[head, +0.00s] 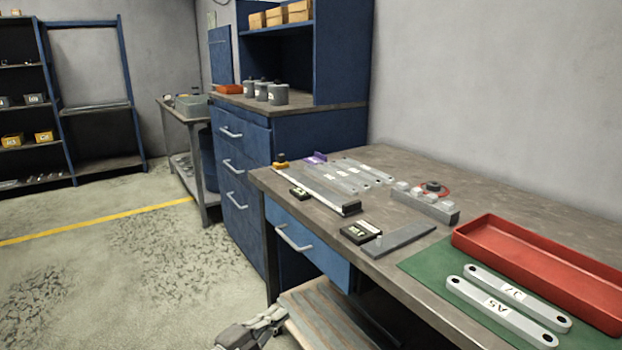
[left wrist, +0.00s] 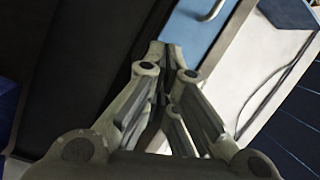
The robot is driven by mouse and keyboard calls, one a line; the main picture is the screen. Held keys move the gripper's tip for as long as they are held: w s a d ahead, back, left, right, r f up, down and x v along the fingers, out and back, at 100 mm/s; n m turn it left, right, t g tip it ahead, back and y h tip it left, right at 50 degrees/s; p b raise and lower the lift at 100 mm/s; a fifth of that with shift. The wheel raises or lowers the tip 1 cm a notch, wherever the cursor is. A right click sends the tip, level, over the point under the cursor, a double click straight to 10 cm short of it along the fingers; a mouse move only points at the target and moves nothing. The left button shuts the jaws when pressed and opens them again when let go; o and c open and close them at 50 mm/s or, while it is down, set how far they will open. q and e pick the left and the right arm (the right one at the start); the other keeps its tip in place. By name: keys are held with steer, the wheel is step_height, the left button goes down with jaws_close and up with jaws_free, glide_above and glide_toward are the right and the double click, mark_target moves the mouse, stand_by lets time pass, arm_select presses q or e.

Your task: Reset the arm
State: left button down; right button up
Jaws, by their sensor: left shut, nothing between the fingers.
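My left gripper (head: 274,316) shows at the bottom of the head view, low in front of the workbench and beside its lower shelf. In the left wrist view my left gripper (left wrist: 168,62) has its fingers together with nothing between them. My right gripper is in neither view. Two galvanized brackets, marked A5 (head: 502,312) and 07 (head: 517,297), lie on a green mat (head: 425,262) on the bench, well apart from the left gripper.
The workbench (head: 480,190) holds a red tray (head: 540,262), several more brackets (head: 360,172), a grey block with knobs (head: 425,203) and a flat plate (head: 398,240). A blue drawer (head: 310,250) sits under its top. A blue cabinet (head: 240,190) stands behind. The floor at left is clear.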

arm_select(q)
steer(key=s+a+f+n+g+y, duration=0.1)
steer(key=s+a+f+n+y, duration=0.2)
steer(key=s+f+n, duration=0.35)
steer(key=s+a+f+n+g+y, duration=0.2)
steer(key=s+a+f+n+y, duration=0.15)
steer(key=f, duration=0.55)
steer(key=s+a+f+n+g+y, duration=0.1)
steer(key=s+a+f+n+y, duration=0.1)
steer(key=s+f+n+y, duration=0.4)
steer(key=s+a+f+n+g+p, duration=0.1)
steer(key=s+a+f+g+p, duration=0.1)
steer(key=s, duration=1.1)
steer(key=s+a+f+n+g+h+p, duration=0.1)
steer(key=s+f+g+p, duration=0.3)
steer(key=s, duration=1)
steer(key=s+a+f+n+g+p, duration=0.1)
steer(key=s+a+f+g+p, duration=0.2)
steer(key=s+f+p, duration=0.5)
steer(key=s+p, duration=0.3)
steer(key=s, duration=0.3)
steer(key=shift+f, duration=0.25)
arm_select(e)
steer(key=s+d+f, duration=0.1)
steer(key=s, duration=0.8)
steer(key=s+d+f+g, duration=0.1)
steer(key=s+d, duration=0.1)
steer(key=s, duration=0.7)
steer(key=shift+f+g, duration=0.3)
